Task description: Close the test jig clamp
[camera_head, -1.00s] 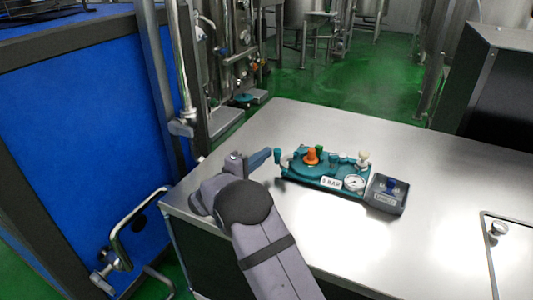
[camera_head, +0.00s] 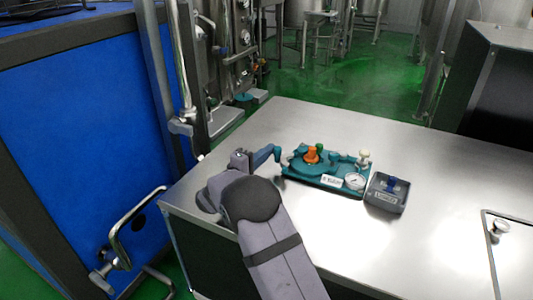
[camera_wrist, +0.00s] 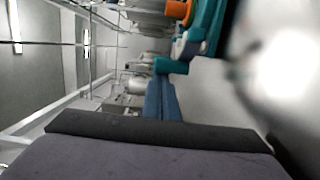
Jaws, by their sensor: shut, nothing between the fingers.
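The test jig (camera_head: 330,178) is a teal fixture on the steel bench, with an orange knob (camera_head: 311,154), a green part and a round gauge (camera_head: 354,181). My gripper (camera_head: 272,154) is shut and empty at the jig's left end, low over the bench. In the wrist view the blue fingers (camera_wrist: 160,98) reach up to a teal end piece (camera_wrist: 171,66) beside a white part (camera_wrist: 182,46) of the jig. They look in contact or nearly so; I cannot tell which. The clamp's position is too small to make out.
A dark grey box (camera_head: 386,193) with a blue knob sits just right of the jig. A blue panel and steel pipes (camera_head: 180,125) stand left of the bench.

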